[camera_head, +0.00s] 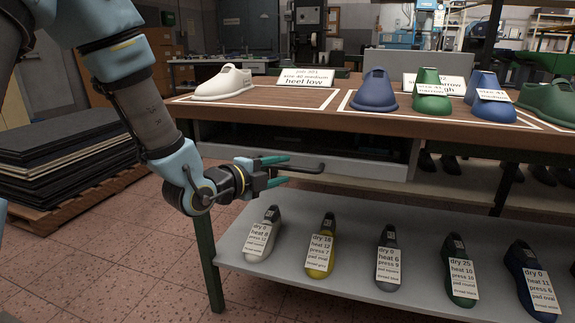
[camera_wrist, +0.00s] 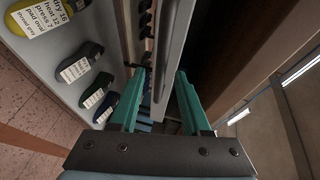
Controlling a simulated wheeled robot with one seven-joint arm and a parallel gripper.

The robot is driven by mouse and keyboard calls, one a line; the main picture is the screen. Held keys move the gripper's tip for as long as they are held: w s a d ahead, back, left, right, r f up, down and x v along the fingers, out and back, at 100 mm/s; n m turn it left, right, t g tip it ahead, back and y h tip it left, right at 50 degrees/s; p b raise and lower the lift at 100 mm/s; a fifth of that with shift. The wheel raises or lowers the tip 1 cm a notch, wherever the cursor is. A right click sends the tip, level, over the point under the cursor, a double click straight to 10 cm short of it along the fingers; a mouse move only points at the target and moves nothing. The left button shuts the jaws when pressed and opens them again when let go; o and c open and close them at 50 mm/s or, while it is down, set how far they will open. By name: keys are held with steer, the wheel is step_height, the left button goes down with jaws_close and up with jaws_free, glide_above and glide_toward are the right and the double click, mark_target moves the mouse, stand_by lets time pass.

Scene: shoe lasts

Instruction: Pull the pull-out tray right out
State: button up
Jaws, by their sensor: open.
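The pull-out tray (camera_head: 365,171) sits under the table top, its pale grey front edge running below a dark gap. It also shows as a pale strip in the wrist view (camera_wrist: 174,50). A dark bar handle (camera_head: 308,169) stands on its front. My gripper (camera_head: 287,169) is at the left part of this handle, its two teal fingers open, one above and one below the bar. In the wrist view my gripper (camera_wrist: 160,72) has its fingers apart, with the tray's edge seen between them. I cannot tell whether a finger touches the handle.
The table top (camera_head: 310,108) carries several shoe lasts and label cards. A lower grey shelf (camera_head: 330,220) holds a row of labelled lasts beneath my gripper. A green table leg (camera_head: 208,250) stands close by. A pallet of dark sheets (camera_head: 70,145) is at the left, with open floor between.

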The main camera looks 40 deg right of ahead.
steer(key=shift+x, duration=1.45)
jaws_close()
stand_by(0.4)
